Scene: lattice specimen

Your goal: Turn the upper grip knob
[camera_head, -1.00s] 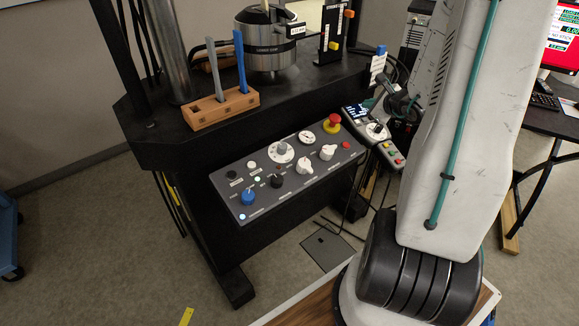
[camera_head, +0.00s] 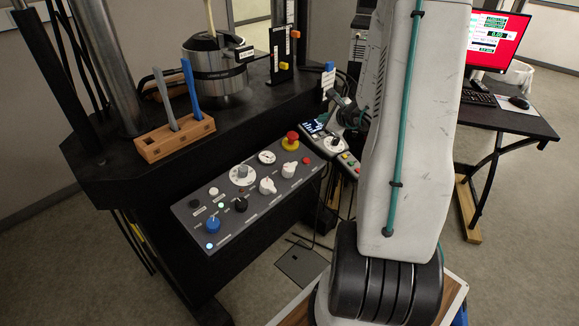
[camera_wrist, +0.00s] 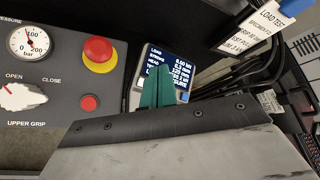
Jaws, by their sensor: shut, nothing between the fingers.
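The upper grip knob is a white pointer knob (camera_wrist: 20,96) at the left edge of the wrist view, labelled OPEN and CLOSE, with "UPPER GRIP" below. Its red mark is on the OPEN side. In the head view it is the white knob (camera_head: 289,170) towards the right end of the grey control panel (camera_head: 215,250). My gripper (camera_wrist: 158,72) has teal fingers, shut and empty. In the wrist view they show right of the knob, in front of a small display (camera_wrist: 184,58), apart from the knob. In the head view my arm hides most of the gripper.
A red emergency button on yellow (camera_wrist: 99,56), a smaller red button (camera_wrist: 89,103) and a pressure gauge (camera_wrist: 34,41) surround the knob. Another white knob (camera_head: 267,186) and a blue knob (camera_head: 212,224) share the panel. A wooden tool block (camera_head: 175,139) stands above. Floor shows below.

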